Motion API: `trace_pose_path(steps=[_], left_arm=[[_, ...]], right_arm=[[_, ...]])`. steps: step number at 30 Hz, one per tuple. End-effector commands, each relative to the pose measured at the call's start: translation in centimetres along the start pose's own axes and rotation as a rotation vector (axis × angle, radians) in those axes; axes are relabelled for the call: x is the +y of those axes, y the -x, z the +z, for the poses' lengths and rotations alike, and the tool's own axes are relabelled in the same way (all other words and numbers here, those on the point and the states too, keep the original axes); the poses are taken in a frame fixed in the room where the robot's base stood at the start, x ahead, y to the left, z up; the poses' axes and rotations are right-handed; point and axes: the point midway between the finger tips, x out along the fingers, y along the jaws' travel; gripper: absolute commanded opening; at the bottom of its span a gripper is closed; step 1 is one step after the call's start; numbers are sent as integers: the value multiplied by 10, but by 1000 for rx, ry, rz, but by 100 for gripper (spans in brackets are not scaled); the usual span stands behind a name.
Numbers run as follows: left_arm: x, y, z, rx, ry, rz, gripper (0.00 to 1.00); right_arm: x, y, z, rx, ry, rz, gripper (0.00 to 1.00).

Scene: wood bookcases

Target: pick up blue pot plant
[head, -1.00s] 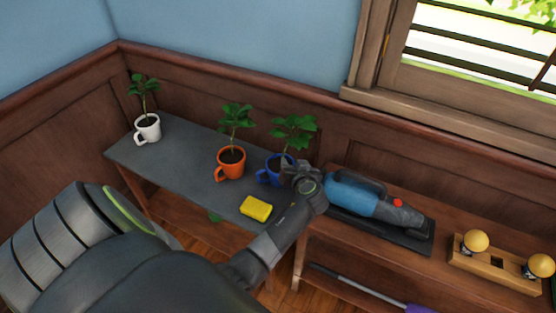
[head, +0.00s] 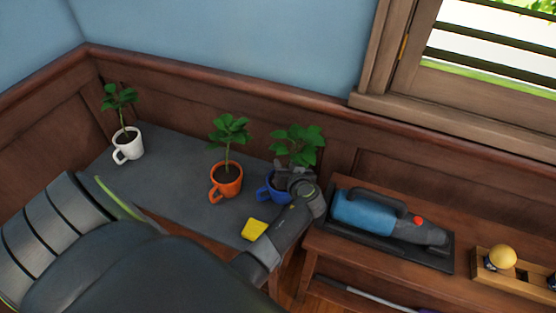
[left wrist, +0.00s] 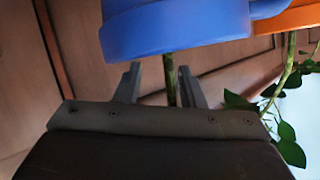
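The blue pot plant is a blue mug-like pot (head: 265,188) with a green leafy plant (head: 299,145). It stands on the grey shelf top, near its right end. My left gripper (head: 287,175) is at the plant and hides part of the pot. The left wrist view shows the picture turned over, with the blue pot (left wrist: 180,28) at the top. There the plant's stem (left wrist: 170,82) runs between the two open fingers of my left gripper (left wrist: 160,77), with gaps visible beside it. My right gripper is not in view.
An orange potted plant (head: 226,181) stands just left of the blue one. A white potted plant (head: 128,146) is farther left. A yellow sponge (head: 254,229) lies near the front edge. A blue and black handheld vacuum (head: 374,214) is on the lower wooden bookcase at right.

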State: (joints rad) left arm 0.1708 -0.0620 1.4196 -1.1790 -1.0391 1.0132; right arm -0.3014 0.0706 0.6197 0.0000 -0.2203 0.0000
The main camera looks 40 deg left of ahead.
Motion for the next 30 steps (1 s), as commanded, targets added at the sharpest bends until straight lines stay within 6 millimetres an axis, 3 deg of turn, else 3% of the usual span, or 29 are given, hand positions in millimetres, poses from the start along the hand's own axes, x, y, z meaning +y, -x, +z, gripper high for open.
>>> trace_pose_path(steps=[3, 7, 12, 15, 30], left_arm=[[1, 1, 1, -1, 1, 0, 36], [0, 1, 1, -1, 1, 0, 35], [0, 1, 1, -1, 1, 0, 13], [0, 1, 1, -1, 0, 0, 0], [0, 1, 2, -2, 0, 0, 0]], right_arm=[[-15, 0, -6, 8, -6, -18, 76], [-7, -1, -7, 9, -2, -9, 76], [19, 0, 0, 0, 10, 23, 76], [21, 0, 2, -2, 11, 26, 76], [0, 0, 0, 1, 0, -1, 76]])
